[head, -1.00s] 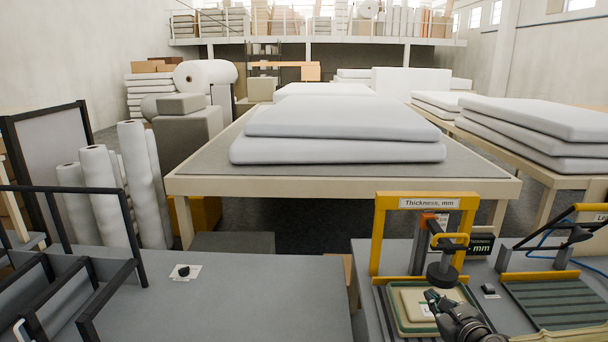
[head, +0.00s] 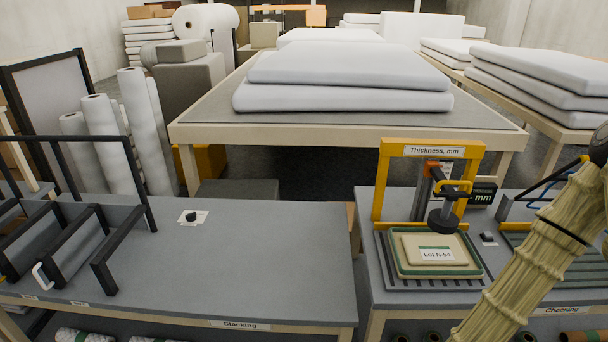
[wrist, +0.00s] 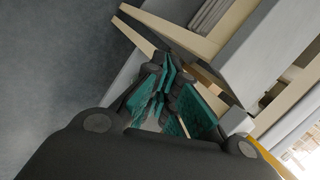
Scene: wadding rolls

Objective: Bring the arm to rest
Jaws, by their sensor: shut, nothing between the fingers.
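My gripper (wrist: 165,100) shows in the wrist view with its green-padded fingers together and nothing between them. Beyond it are a grey floor and the pale wooden legs and edge of a table. In the head view my arm, in a pale ribbed sleeve, rises at the right edge; the gripper itself is out of that view. The arm passes in front of the right part of the checking bench (head: 372,290) and hides some of it.
A yellow thickness gauge (head: 381,185) stands on the checking bench over a tray with a pad labelled "Lot N-54" (head: 436,254). The stacking bench (head: 250,255) at left has a black rack (head: 150,195) and a bare middle. White wadding slabs (head: 345,98) lie on the big table behind.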

